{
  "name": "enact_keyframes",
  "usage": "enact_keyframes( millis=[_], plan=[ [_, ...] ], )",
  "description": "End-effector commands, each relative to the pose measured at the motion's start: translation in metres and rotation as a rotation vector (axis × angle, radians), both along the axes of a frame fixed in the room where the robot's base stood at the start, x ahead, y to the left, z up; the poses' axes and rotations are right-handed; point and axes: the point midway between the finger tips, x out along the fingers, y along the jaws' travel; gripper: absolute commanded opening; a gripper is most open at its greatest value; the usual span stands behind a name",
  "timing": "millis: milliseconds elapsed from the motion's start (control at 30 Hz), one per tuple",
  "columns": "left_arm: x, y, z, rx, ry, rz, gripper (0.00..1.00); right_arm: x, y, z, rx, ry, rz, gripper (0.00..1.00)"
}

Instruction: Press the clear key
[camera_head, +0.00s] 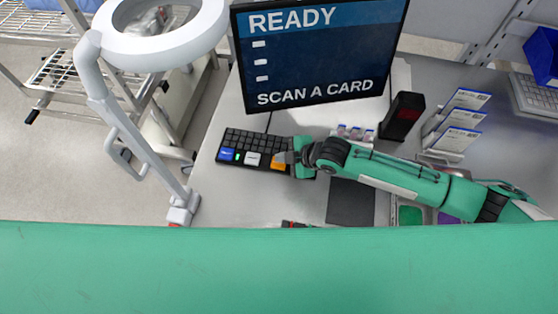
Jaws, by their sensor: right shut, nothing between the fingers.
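A black keyboard (236,142) lies on the grey counter below the screen. Along its front edge it has a blue key (226,154), a small green key (238,157), a white key (252,158) and an orange key (277,165). The key lettering is too small to read, so I cannot tell which is the clear key. My right gripper (284,157) is shut and empty, its tips at or just above the orange key. I cannot tell whether they touch it. My right gripper and wrist hide the keyboard's right end. My left gripper is not in view.
The screen (318,50) reads "READY" and "SCAN A CARD". A white ring lamp (160,50) on an arm stands at left. A black reader (402,116), card stands (462,118) and a dark mat (350,202) are around my right arm.

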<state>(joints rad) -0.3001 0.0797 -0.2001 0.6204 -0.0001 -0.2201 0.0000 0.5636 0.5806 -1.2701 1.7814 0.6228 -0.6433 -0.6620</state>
Motion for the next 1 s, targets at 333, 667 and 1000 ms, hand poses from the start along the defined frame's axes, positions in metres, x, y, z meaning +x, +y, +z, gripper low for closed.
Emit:
enact_keyframes(
  millis=[333,667,1000],
  plan=[
    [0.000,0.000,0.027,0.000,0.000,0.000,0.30,0.000,0.000,0.031,0.000,-0.001,-0.001,0.00],
    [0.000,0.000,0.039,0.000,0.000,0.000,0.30,0.000,0.000,0.051,0.000,0.000,0.000,0.00],
    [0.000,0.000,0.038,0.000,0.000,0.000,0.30,0.000,0.000,0.050,0.000,0.000,0.000,0.00]
  ],
)
